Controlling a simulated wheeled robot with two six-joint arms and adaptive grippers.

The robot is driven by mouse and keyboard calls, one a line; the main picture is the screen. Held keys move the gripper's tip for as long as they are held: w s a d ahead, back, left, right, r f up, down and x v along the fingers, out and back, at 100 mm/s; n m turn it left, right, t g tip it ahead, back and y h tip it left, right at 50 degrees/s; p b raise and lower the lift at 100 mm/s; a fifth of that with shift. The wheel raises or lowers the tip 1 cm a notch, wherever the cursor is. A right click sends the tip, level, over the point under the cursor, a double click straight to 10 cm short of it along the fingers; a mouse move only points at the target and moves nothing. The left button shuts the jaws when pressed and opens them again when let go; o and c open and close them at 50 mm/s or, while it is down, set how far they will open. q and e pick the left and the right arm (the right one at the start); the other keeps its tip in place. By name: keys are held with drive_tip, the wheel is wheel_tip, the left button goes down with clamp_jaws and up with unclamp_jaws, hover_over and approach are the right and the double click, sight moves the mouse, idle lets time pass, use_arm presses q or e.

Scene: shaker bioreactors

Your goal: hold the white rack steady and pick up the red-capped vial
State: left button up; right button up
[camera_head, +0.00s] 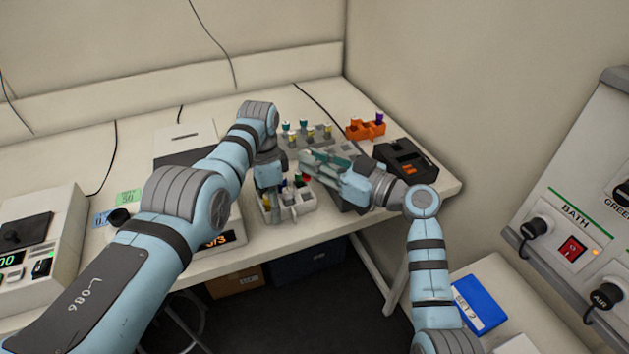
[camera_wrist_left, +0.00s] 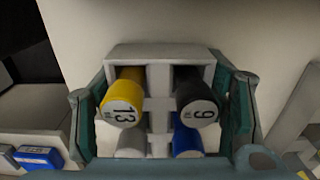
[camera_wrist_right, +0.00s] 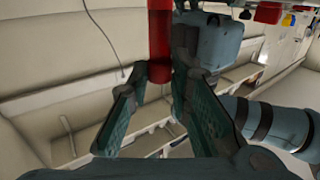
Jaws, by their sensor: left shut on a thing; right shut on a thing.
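The white rack (camera_head: 306,208) stands near the table's front edge. In the left wrist view the rack (camera_wrist_left: 158,53) holds vials with yellow (camera_wrist_left: 121,100), black (camera_wrist_left: 195,95), blue (camera_wrist_left: 187,138) and white caps. My left gripper (camera_head: 268,187) is shut on the rack, a finger on each side. The red-capped vial (camera_wrist_right: 160,45) shows in the right wrist view as a red cylinder at the fingertips. My right gripper (camera_head: 312,164) is shut on it. In the head view the red shows just above the rack's far side; the fingers partly hide it.
Behind stands a grey rack (camera_head: 318,138) with several vials. An orange rack (camera_head: 364,131) and a black device (camera_head: 405,160) are to the right. A scale (camera_head: 217,240) is left of the white rack, partly hidden by my left arm.

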use_arm(q)
drive_tip(key=o, duration=1.3)
use_arm(e)
drive_tip(key=shift+r, duration=0.55)
